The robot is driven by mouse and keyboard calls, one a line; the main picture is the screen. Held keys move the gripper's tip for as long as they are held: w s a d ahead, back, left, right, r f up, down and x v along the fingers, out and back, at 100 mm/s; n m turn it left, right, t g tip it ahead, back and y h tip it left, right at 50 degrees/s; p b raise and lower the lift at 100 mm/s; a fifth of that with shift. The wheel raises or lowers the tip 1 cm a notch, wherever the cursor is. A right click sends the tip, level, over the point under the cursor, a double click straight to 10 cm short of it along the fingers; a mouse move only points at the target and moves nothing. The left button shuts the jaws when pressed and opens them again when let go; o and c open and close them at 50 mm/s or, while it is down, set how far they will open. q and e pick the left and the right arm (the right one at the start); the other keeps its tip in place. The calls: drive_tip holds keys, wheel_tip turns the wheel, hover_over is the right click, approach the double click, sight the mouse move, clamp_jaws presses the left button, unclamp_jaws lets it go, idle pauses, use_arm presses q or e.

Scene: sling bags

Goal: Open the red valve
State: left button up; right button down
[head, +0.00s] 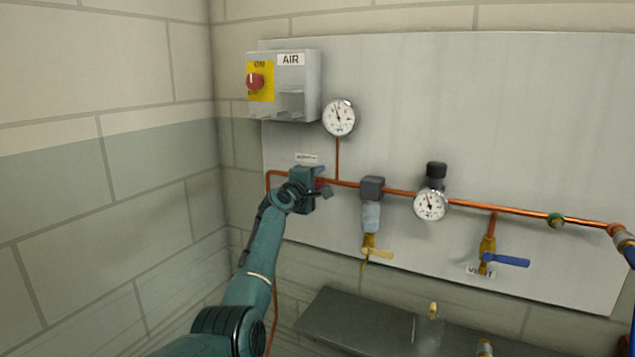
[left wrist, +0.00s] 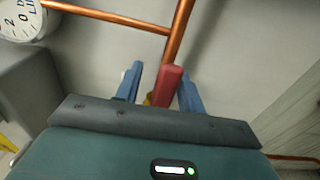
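The red valve handle (left wrist: 167,86) shows in the left wrist view, below the copper pipe (left wrist: 181,27). In the head view only a small red part of the handle (head: 321,183) shows beside my gripper. My left gripper (left wrist: 160,88) has its two blue fingers on either side of the handle. The fingers are apart, with a gap between the left finger and the handle. In the head view my left gripper (head: 320,179) is at the left end of the pipe and hides most of the valve. My right gripper is not in view.
A grey AIR box (head: 309,85) with a red knob (head: 255,81) and a pressure gauge (head: 339,117) are above. Right along the pipe are a filter (head: 371,216), a regulator gauge (head: 430,205) and a blue-handled vent valve (head: 506,260). A dark bench (head: 350,325) is below.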

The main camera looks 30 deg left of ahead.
use_arm(q)
drive_tip(key=shift+s+f, duration=0.1)
drive_tip(key=shift+s, duration=0.05)
drive_tip(key=s, duration=1.3)
drive_tip(key=shift+d, duration=0.35)
drive_tip(key=s+d+f+m+g, duration=0.1)
drive_tip(key=s+d+f+m, duration=0.3)
drive_tip(key=f, duration=0.4)
drive_tip(key=s+d+f+m+g+h, duration=0.1)
drive_tip(key=s+d+f+m+g, duration=0.25)
drive_tip(key=f, duration=0.55)
drive_tip(key=s+d+f+m+t, duration=0.1)
drive_tip(key=s+d+f+m, duration=0.35)
drive_tip(key=f, duration=0.35)
drive_tip(key=s+d+f+m+g+h, duration=0.1)
drive_tip(key=s+d+f+m+g, duration=0.1)
drive_tip(key=s+d+f+m, duration=0.3)
drive_tip(key=s+d+f+m+g+h, duration=0.2)
drive_tip(key=s+d+f+m, duration=0.2)
drive_tip(key=s+d, duration=0.7)
drive_tip(key=s+f, duration=0.2)
drive_tip(key=s, duration=0.4)
drive_tip(key=shift+d+f+m, duration=0.35)
drive_tip(key=shift+f+m, duration=0.05)
